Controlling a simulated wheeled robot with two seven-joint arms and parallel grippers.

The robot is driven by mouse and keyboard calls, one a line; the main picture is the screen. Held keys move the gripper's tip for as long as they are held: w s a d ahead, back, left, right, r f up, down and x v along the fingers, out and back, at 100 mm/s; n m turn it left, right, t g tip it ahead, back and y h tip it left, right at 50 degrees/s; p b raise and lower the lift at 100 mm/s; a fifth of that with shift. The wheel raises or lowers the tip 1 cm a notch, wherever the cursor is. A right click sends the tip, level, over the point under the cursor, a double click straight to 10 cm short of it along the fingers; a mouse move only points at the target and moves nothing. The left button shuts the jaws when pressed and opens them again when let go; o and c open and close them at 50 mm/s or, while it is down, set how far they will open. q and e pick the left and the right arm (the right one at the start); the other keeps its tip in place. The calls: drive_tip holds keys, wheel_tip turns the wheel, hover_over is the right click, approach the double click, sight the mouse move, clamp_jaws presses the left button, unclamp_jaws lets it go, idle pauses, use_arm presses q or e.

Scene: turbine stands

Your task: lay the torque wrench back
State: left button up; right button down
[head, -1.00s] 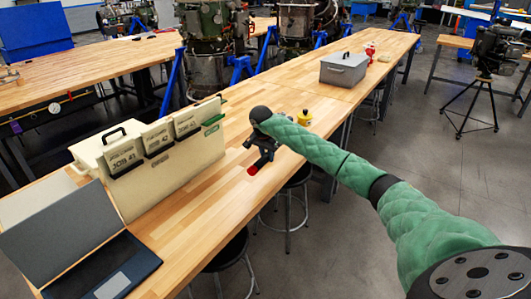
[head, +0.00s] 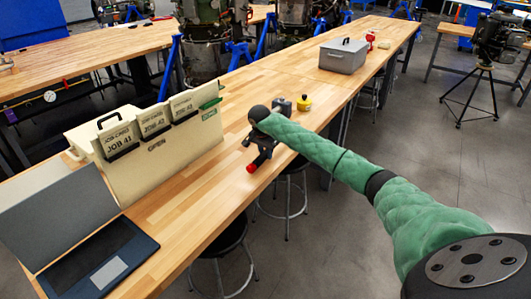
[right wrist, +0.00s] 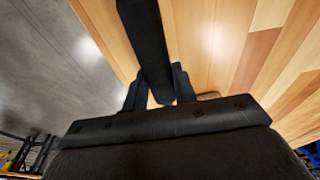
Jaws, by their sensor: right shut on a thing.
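My right gripper (head: 257,143) is over the long wooden bench, near its front edge. It is shut on a dark bar with a red end (head: 251,169), which appears to be the torque wrench. In the right wrist view the black bar (right wrist: 147,45) runs up from between the fingers (right wrist: 153,92), with bench top and grey floor behind it. The bar appears held above the wood; the gap is hard to judge. The rest of the wrench is hidden by the gripper. My left gripper is not in view.
A cream file box with job cards (head: 150,150) and an open laptop (head: 95,262) stand at the left. A small grey object (head: 281,105), a yellow object (head: 304,102) and a grey toolbox (head: 343,58) are farther along. Stools (head: 222,235) stand below the front edge.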

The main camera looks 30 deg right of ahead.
drive_tip(key=shift+f+b, duration=0.35)
idle(0.6)
drive_tip(key=shift+s+a+f+b, duration=0.1)
drive_tip(key=shift+s+f+b, duration=0.2)
drive_tip(key=shift+f, duration=0.25)
drive_tip(key=c, duration=1.1)
unclamp_jaws()
drive_tip(key=shift+o, duration=0.2)
drive_tip(key=shift+r, duration=0.1)
drive_tip(key=shift+w, duration=0.25)
drive_tip(key=shift+o, duration=0.9)
drive_tip(key=shift+r, duration=0.15)
drive_tip(key=shift+p+v, duration=1)
drive_tip(key=shift+v, duration=2.45)
